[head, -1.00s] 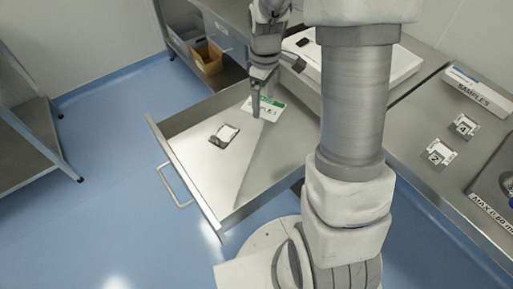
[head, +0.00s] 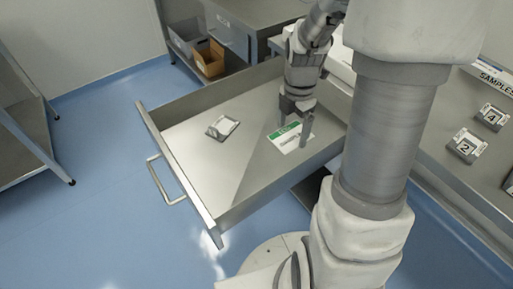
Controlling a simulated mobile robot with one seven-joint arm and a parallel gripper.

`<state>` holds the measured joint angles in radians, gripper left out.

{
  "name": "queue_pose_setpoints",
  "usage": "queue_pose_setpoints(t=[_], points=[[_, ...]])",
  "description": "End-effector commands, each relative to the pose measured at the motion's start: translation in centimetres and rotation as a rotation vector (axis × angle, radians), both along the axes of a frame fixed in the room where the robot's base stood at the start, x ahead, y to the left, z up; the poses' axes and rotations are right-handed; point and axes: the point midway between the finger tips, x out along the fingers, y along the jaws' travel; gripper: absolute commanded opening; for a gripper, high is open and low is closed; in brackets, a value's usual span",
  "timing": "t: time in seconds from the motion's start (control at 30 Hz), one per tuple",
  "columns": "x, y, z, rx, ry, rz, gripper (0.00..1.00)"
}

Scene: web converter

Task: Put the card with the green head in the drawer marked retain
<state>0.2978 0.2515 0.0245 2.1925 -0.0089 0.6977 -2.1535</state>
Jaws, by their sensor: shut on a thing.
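The card with the green head (head: 291,142) is white with a green band along its top edge. It is inside the open drawer (head: 244,209), towards its right side. My gripper (head: 294,126) points down into the drawer and is shut on the card. Whether the card touches the drawer floor I cannot tell. The drawer is pulled well out, with its front panel and bar handle (head: 166,182) at the left. No marking on the drawer front shows from this side.
A small grey holder with a white label (head: 222,127) lies in the drawer. Numbered blocks 4 (head: 491,117) and 2 (head: 465,146) stand on the right counter, near a SAMPLES sign (head: 497,79). A brown bin (head: 208,58) sits on a low shelf at the back. My arm hides part of the counter.

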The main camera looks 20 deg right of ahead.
Motion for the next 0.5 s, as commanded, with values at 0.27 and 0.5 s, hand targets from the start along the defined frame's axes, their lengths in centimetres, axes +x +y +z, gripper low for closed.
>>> queue_pose_setpoints(t=[0.27, 0.5], points=[[0.8, 6.5, -4.2, 0.000, 0.002, 0.008, 0.38], [1.3, 9.7, -5.9, 0.000, 0.000, 0.002, 0.38]])
